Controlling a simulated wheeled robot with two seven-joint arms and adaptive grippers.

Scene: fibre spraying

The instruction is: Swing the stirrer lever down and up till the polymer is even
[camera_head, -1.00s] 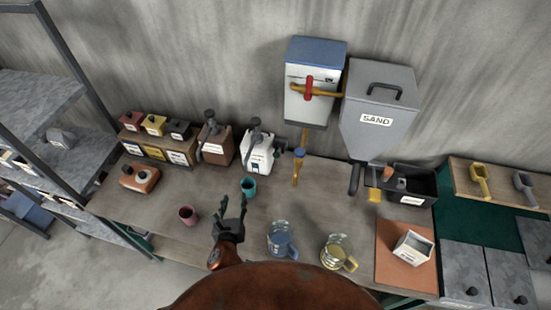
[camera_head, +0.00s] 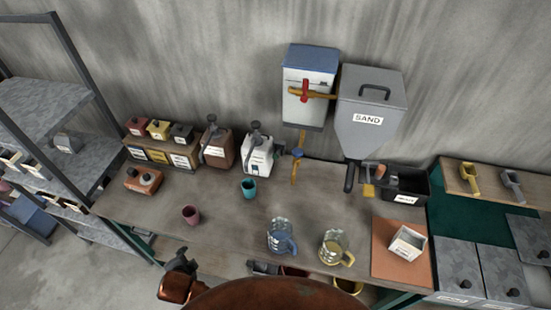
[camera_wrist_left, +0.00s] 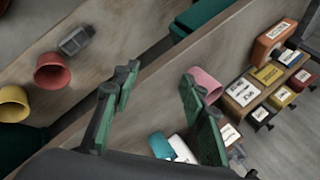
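A white jug (camera_head: 257,155) with a dark upright lever and cap (camera_head: 256,132) stands at the back of the bench. A brown jug (camera_head: 216,151) with a similar dark lever (camera_head: 208,134) stands to its left. Their labels are too small to read, so I cannot tell which holds the polymer. My left gripper (camera_head: 180,264) is at the bench's front edge, well apart from both jugs. Its green fingers are spread and empty in the left wrist view (camera_wrist_left: 158,98). My right gripper is not in view.
A sand hopper (camera_head: 368,118) is on the wall. Cups and a grey item (camera_wrist_left: 76,40) sit on a lower board.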

